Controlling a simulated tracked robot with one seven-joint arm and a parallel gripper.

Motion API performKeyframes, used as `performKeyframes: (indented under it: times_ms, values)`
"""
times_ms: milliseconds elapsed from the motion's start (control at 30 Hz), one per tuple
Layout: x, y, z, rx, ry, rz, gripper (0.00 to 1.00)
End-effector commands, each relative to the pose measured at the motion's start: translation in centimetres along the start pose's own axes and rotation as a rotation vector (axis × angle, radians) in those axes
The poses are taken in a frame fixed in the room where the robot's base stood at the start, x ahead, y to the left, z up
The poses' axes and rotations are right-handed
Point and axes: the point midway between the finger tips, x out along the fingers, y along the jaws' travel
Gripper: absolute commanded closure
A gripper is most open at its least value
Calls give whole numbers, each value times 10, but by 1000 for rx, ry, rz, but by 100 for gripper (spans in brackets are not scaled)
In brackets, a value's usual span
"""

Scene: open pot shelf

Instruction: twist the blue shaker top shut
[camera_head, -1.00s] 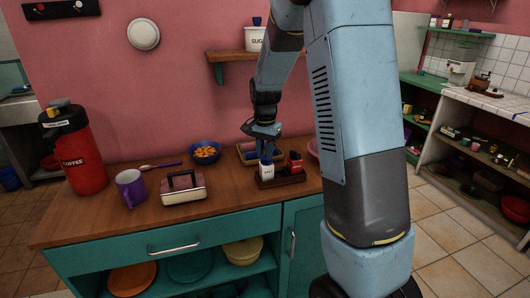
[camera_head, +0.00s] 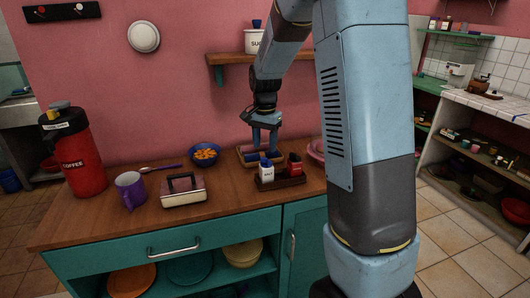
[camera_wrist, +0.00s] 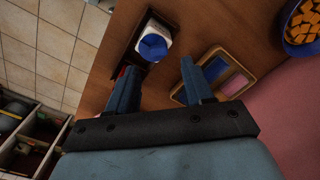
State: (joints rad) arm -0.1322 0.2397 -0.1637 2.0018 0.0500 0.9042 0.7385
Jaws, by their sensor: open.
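The white salt shaker (camera_head: 266,174) with its blue top (camera_head: 265,162) stands upright at the left of a dark wooden holder (camera_head: 291,182) on the counter. In the wrist view, the blue top (camera_wrist: 153,47) sits on the white shaker rim (camera_wrist: 166,32). My gripper (camera_head: 264,151) points down close to the shaker, its two fingers apart. In the wrist view, the blue top lies just past the open fingertips of my gripper (camera_wrist: 160,64), not between them. Whether the top is fully down cannot be told.
A red shaker (camera_head: 294,165) stands at the right in the same holder. A wooden tray (camera_head: 246,160) lies behind, with a blue bowl of orange pieces (camera_head: 205,154) to its left.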

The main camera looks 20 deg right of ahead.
Motion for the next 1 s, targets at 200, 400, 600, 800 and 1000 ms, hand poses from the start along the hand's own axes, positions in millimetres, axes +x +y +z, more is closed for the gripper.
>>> performKeyframes:
  times_ms: [200,400,600,800,1000]
  values:
    - [-45,0,-1,0,3,-3,49]
    - [-76,0,-1,1,2,-1,49]
    - [-90,0,-1,1,1,0,49]
    - [-93,0,0,1,0,1,49]
    - [-92,0,0,1,0,1,49]
